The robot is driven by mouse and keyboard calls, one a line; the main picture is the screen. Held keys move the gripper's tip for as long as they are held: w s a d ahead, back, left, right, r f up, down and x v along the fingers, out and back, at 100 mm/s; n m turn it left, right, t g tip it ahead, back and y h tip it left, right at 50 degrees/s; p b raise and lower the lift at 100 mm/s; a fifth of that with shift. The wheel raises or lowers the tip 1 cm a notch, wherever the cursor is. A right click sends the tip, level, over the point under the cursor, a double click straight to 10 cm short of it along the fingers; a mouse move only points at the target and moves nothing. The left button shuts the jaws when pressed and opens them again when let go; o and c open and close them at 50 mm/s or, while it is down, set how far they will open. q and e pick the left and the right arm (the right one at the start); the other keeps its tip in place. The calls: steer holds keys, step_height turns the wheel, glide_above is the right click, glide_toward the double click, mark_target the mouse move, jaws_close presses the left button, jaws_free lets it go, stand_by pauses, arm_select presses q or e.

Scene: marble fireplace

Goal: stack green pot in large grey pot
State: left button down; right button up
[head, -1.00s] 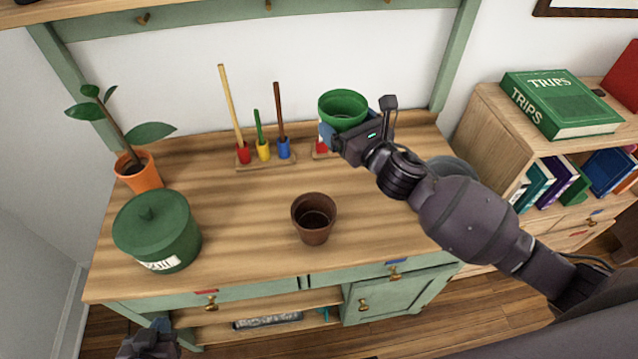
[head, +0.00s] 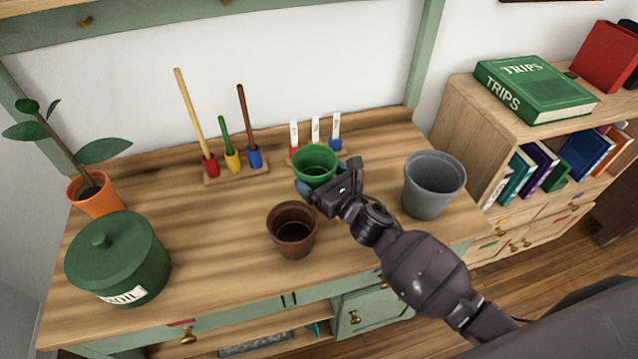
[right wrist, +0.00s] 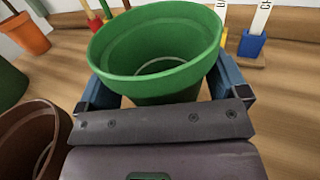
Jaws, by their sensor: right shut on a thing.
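The green pot (head: 316,166) is gripped by my right gripper (head: 322,188), above the middle of the wooden worktop. In the right wrist view the green pot (right wrist: 155,45) sits between the two blue-tipped fingers of the gripper (right wrist: 165,85), tilted a little, its open top showing. The large grey pot (head: 434,184) stands upright at the right end of the worktop, its opening facing up. It is to the right of the gripper and apart from the green pot. My left gripper is not in view.
A brown pot (head: 292,230) stands just left of the right gripper. Behind are a rack of coloured tools (head: 232,160) and white labels in coloured blocks (head: 315,132). A lidded green soil bin (head: 118,258) and an orange potted plant (head: 95,195) stand at left.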

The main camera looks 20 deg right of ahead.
steer(key=shift+f+b, duration=0.4)
steer(key=shift+f, duration=1.05)
steer(key=o, duration=0.6)
steer(key=shift+r, duration=0.1)
steer(key=shift+r, duration=0.1)
